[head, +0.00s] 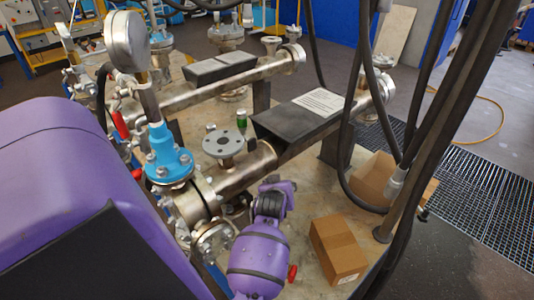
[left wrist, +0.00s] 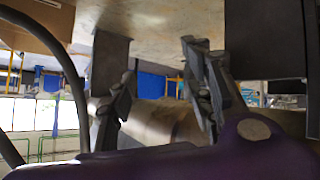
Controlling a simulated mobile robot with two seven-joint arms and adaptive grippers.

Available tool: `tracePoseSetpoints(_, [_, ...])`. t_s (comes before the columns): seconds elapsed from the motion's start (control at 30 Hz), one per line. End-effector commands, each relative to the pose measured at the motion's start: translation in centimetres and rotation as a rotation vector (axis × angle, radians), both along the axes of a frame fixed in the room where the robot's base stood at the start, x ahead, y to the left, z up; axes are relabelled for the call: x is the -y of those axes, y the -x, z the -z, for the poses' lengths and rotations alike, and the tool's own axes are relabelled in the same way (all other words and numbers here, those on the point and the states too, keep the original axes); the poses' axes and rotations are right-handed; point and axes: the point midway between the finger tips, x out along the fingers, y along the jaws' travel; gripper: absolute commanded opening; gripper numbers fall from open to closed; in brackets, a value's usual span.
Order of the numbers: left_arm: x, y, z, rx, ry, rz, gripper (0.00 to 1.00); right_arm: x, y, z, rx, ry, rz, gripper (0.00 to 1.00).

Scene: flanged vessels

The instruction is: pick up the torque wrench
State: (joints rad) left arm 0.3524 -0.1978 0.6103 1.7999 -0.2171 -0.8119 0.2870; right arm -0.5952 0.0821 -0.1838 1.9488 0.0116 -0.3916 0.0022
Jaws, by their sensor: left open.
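I cannot make out a torque wrench in either view. In the left wrist view, where the scene appears upside down, my left gripper (left wrist: 160,95) is open, with its two dark fingers well apart. A pale rounded metal surface (left wrist: 165,122) shows behind and between the fingers; I cannot tell whether they touch it. Nothing is clearly held. In the head view a purple arm link of mine is beside the flanged pipes, and my left gripper's fingers cannot be seen there. My right gripper is in neither view.
Flanged steel pipes (head: 233,170) with a blue flange (head: 168,163) and a round gauge (head: 127,41) crowd the wooden surface. A black block (head: 300,113) bears a paper label. Cardboard boxes (head: 338,250) sit at right. Dark hoses hang there. Floor grating (head: 480,190) lies beyond.

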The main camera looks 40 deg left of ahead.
Motion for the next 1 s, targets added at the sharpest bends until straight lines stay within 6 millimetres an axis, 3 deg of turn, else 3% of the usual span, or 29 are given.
tracePoseSetpoints(0.07, [-0.5,-0.1,1.3,-0.032,0.151,-0.132,0.47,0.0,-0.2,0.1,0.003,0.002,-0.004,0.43])
tracePoseSetpoints(0.17, [0.3,1.5,4.2,-0.110,0.367,-0.316,0.47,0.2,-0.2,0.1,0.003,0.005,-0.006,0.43])
tracePoseSetpoints(0.27, [2.5,4.7,7.9,-0.223,0.575,-0.507,0.47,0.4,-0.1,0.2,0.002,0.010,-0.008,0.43])
tracePoseSetpoints(0.4, [5.4,12.0,12.6,-0.410,0.770,-0.779,0.47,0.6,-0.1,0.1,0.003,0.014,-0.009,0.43])
tracePoseSetpoints(0.5, [6.7,14.2,13.1,-0.477,0.828,-0.897,0.47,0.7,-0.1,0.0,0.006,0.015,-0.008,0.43])
tracePoseSetpoints(0.67, [7.2,15.0,13.8,-0.491,0.860,-0.965,0.47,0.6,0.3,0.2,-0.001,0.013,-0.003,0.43])
tracePoseSetpoints(1.0, [6.9,15.0,18.0,-0.489,0.860,-0.965,0.47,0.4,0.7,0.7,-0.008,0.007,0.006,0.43])
